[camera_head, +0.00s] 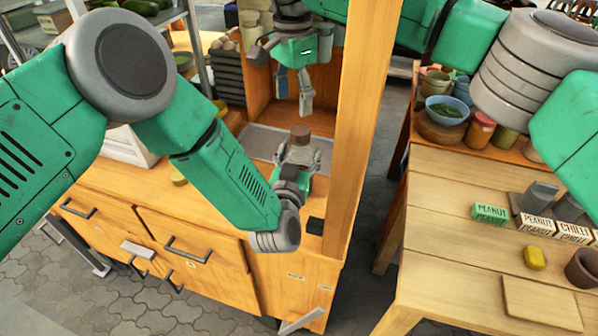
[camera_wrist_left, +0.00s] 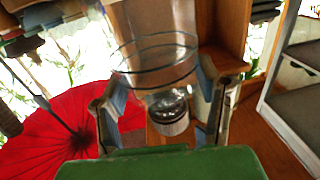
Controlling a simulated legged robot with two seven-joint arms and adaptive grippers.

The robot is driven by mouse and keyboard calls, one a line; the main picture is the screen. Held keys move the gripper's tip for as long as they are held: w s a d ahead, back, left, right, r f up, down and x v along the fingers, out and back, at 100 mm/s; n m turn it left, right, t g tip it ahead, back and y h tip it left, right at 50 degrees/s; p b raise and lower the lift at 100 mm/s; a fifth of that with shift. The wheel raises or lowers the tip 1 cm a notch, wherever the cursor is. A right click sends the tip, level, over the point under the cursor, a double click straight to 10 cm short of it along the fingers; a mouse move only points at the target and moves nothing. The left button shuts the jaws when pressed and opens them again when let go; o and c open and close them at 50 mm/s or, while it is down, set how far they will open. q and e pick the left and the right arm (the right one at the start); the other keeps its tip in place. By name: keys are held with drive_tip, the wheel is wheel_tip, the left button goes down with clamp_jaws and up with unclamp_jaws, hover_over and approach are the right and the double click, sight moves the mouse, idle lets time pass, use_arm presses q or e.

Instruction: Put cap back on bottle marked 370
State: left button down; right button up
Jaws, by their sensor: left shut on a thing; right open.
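My left gripper (camera_head: 300,158) is shut on a clear glass bottle (camera_wrist_left: 155,62) in front of the wooden cabinet. A brown, cylindrical top (camera_head: 301,130) shows above its fingers in the head view. The wrist view shows the clear glass between the left gripper's fingers (camera_wrist_left: 163,108), with a rounded grey-brown end (camera_wrist_left: 168,118). I cannot tell whether this end is a cap. No 370 marking is readable. My right gripper (camera_head: 293,92) is open and empty, fingers down, above and apart from the brown top. A small round yellowish piece (camera_head: 179,179) lies on the counter; I cannot tell what it is.
The wooden counter (camera_head: 225,205) has a tall wooden post (camera_head: 362,110) close right of my left gripper. Stacked dark trays (camera_head: 228,75) stand behind. A red umbrella (camera_wrist_left: 50,130) shows in the wrist view.

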sight(296, 130)
use_arm(q)
drive_tip(key=shift+d, duration=0.55)
use_arm(e)
drive_tip(key=n, duration=0.2)
drive_tip(key=d+n, duration=0.1)
drive_tip(key=shift+d+n, duration=0.1)
drive_tip(key=shift+n, duration=0.3)
use_arm(q)
drive_tip(key=shift+d, duration=0.1)
use_arm(e)
drive_tip(key=shift+d+n, duration=0.15)
drive_tip(key=shift+n, duration=1.05)
use_arm(q)
drive_tip(key=shift+a, duration=0.4)
use_arm(e)
drive_tip(key=shift+a+n, duration=0.45)
drive_tip(key=shift+n, duration=0.05)
use_arm(q)
drive_tip(key=shift+a, duration=0.35)
use_arm(e)
drive_tip(key=shift+w+a, duration=0.1)
drive_tip(key=shift+a, duration=0.25)
use_arm(q)
drive_tip(key=shift+d, duration=0.15)
use_arm(e)
drive_tip(key=shift+d+f, duration=0.1)
drive_tip(key=shift+d, duration=0.05)
